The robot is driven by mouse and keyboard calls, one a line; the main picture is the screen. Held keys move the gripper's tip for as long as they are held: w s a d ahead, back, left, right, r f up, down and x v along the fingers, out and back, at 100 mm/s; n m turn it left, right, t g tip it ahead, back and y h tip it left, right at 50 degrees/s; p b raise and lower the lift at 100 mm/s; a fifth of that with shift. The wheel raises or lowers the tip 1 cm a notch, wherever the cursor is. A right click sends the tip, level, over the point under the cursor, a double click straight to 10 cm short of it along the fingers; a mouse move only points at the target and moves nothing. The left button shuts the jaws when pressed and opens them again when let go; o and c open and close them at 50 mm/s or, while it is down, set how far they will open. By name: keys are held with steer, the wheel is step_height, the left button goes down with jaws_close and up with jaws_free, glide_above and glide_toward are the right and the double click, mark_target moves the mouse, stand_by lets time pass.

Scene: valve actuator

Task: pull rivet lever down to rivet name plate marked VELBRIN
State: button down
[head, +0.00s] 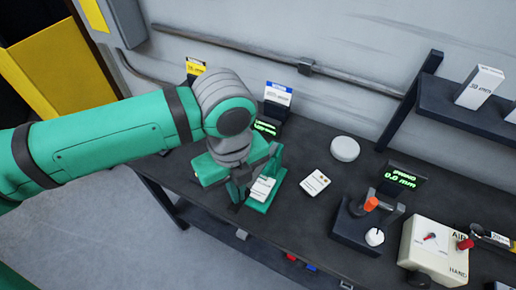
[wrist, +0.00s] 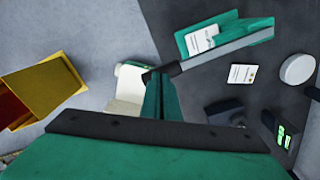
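The green rivet press (head: 263,202) stands near the table's front edge, and its base (wrist: 255,28) shows in the wrist view. A white name plate (head: 262,188) lies on the base, also seen in the wrist view (wrist: 202,40); its lettering is too small to read. The grey rivet lever (wrist: 225,50) crosses over the base, with a dark grip at its left end. My gripper (wrist: 161,76) has its fingers close together, with their tips at this grip. The grip runs across both tips rather than visibly between them. In the head view my wrist partly covers the press.
A second white plate (head: 315,182) and a white disc (head: 345,149) lie right of the press. A display (head: 402,178), a device with an orange knob (head: 371,204) and an AIR/HAND box (head: 433,250) stand further right. A shelf (head: 460,113) and wall pipe (head: 250,48) are behind.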

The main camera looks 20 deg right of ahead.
steer(key=w+d+r, duration=0.1)
steer(key=d+r, duration=0.1)
steer(key=r, duration=0.4)
steer(key=w+d+r, duration=0.2)
steer(key=r, duration=0.4)
stand_by(1.5)
steer(key=shift+w, duration=0.1)
steer(key=shift+r, duration=0.15)
steer(key=shift+r, duration=2.4)
steer(key=shift+w, duration=0.1)
